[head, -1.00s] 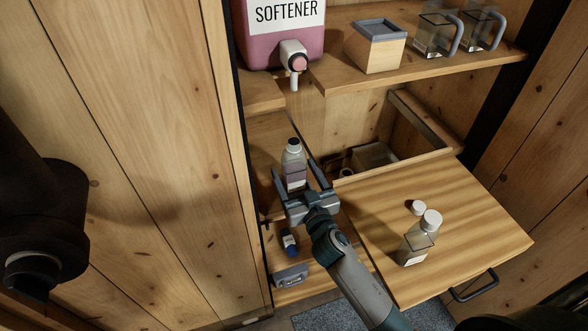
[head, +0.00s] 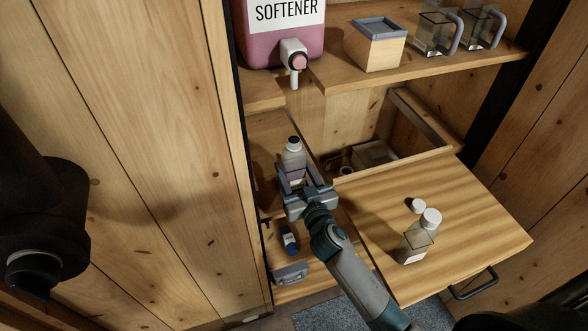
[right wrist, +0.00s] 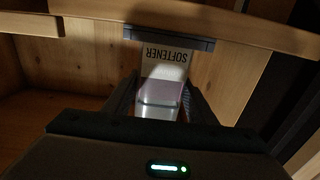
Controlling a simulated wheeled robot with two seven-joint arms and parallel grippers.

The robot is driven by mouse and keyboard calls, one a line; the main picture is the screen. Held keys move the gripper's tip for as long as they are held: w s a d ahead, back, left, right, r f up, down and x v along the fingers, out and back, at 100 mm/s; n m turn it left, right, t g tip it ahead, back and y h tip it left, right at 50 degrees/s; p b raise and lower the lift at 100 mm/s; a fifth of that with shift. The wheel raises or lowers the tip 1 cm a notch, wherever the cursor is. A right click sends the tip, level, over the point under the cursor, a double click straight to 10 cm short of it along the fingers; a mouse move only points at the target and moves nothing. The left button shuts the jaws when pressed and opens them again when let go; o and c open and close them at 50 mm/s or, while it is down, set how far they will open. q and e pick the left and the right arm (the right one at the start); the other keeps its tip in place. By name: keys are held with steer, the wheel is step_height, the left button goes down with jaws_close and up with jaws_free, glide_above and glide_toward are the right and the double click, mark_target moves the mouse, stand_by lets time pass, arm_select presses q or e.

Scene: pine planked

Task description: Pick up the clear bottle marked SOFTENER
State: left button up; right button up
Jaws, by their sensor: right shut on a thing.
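A clear bottle (head: 293,160) with a grey-white cap and purple-tinted contents stands upright on the lower shelf, below the big pink SOFTENER container (head: 285,38). My right gripper (head: 292,183) is shut around its lower body, hiding its base. In the right wrist view the bottle (right wrist: 158,98) sits between the fingers. My left gripper is not in view; only a dark part of my left arm shows at the left edge.
A second clear bottle (head: 416,243) with a white cap stands on the pull-out board (head: 470,225), near a loose white cap (head: 418,206). A wooden box (head: 376,50) and glass jugs (head: 436,35) stand on the upper shelf.

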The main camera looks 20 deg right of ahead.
mark_target(303, 158)
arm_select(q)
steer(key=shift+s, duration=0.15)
arm_select(e)
steer(key=shift+r, duration=0.15)
steer(key=shift+r, duration=0.65)
step_height(303, 158, up, 2)
steer(key=shift+r, duration=0.25)
steer(key=shift+s+d+r, duration=0.75)
steer(key=shift+s+d, duration=0.15)
steer(key=shift+d, duration=0.05)
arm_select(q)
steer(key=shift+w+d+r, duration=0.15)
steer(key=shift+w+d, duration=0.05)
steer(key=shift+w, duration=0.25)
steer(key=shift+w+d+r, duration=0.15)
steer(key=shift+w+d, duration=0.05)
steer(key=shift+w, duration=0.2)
arm_select(e)
steer(key=s+d+r, duration=0.5)
steer(key=s+d, duration=0.1)
steer(key=shift+s+d+r, duration=0.2)
steer(key=shift+d+r, duration=0.05)
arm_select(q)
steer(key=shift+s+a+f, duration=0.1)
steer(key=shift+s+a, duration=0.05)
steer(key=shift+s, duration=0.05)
